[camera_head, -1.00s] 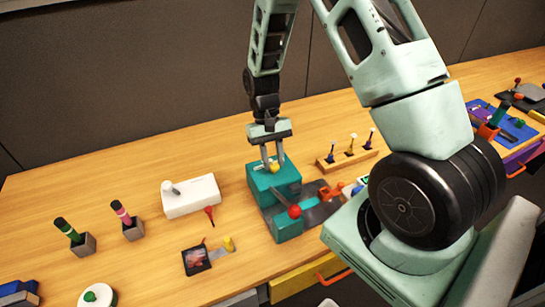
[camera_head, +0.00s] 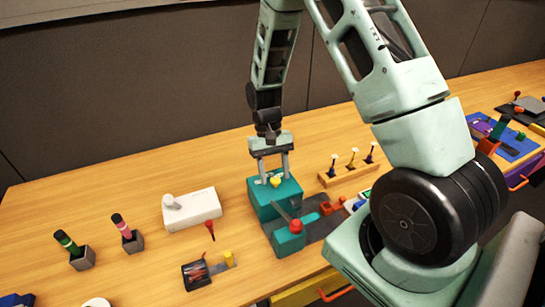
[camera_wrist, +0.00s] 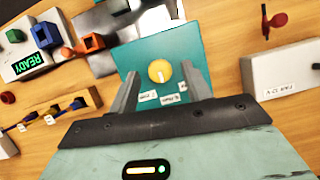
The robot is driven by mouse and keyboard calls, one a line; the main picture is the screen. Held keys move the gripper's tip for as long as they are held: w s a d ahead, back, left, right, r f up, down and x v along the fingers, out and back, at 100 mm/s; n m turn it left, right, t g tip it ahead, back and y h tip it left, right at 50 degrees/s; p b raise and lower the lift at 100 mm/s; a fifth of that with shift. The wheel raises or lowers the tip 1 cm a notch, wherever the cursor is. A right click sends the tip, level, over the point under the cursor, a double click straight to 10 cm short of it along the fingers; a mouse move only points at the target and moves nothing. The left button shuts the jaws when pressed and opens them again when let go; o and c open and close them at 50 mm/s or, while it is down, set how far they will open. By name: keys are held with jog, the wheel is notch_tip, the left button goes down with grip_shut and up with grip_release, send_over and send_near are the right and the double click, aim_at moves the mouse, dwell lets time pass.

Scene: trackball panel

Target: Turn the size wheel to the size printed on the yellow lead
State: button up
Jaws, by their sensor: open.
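A round yellow knob (camera_head: 276,182) sits on top of a teal box (camera_head: 260,205). It also shows in the wrist view (camera_wrist: 160,71), with a pale pointer mark and small white labels (camera_wrist: 163,98) beside it, too small to read. My gripper (camera_head: 274,178) is over the box, its two fingers apart on either side of the knob. In the wrist view my gripper (camera_wrist: 161,88) holds nothing. A wooden rack (camera_head: 347,175) carries several upright leads; one looks yellow (camera_wrist: 53,110) in the wrist view. The lead's printing is not legible.
A red ball lever (camera_head: 295,226) stands in front of the knob. A white box (camera_head: 192,209) is to the left. A display box reading READY (camera_wrist: 30,63) is beside orange parts (camera_wrist: 90,42). Pens in grey holders (camera_head: 82,259) stand at the far left. Bare table lies behind the box.

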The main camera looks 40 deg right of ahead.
jog(key=b+v, duration=0.2)
jog(key=v, duration=1.5)
jog(key=shift+r, duration=0.1)
